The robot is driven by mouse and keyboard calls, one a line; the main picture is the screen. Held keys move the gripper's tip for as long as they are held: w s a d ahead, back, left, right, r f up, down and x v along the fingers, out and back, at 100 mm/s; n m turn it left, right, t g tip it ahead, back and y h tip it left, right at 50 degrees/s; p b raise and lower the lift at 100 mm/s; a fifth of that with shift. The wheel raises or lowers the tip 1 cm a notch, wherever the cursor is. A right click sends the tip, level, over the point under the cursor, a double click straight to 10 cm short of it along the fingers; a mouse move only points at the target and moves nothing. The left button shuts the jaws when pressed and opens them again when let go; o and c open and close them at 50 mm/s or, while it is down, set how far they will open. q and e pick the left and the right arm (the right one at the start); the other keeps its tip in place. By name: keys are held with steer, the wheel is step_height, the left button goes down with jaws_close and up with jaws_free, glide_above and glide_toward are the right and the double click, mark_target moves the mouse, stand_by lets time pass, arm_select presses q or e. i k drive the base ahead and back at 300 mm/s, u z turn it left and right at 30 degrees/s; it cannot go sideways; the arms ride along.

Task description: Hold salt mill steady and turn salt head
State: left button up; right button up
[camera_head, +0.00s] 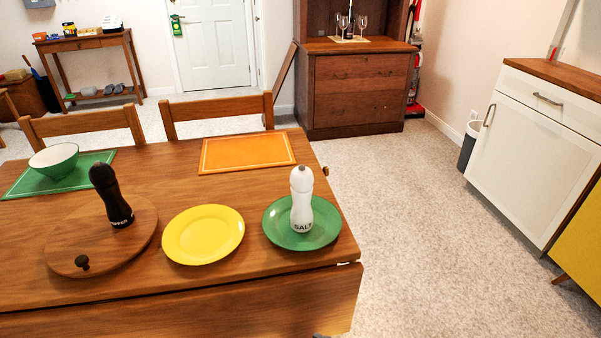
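The white salt mill (301,205) stands upright on a green plate (272,233) at the right end of the wooden table. Its rounded white head (301,179) is on top, and dark "SALT" lettering shows low on its body. No gripper touches it. Neither my left nor my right gripper can be made out in the head view. A small grey bit at the bottom edge, below the table's front, is too small to identify.
A black pepper mill (111,198) stands on a round wooden board (75,233) at the left. A yellow plate (203,235) lies between. An orange placemat (247,153), a bowl (54,160) and chairs (217,110) are behind. Floor (430,230) right of the table is clear.

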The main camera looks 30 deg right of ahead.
mark_target(302, 178)
steer(key=z, duration=0.25)
steer(key=k, duration=0.35)
steer(key=z, duration=1.95)
steer(key=i, duration=0.2)
steer(key=u, duration=1.2)
steer(key=i, duration=0.65)
steer(key=u, duration=0.55)
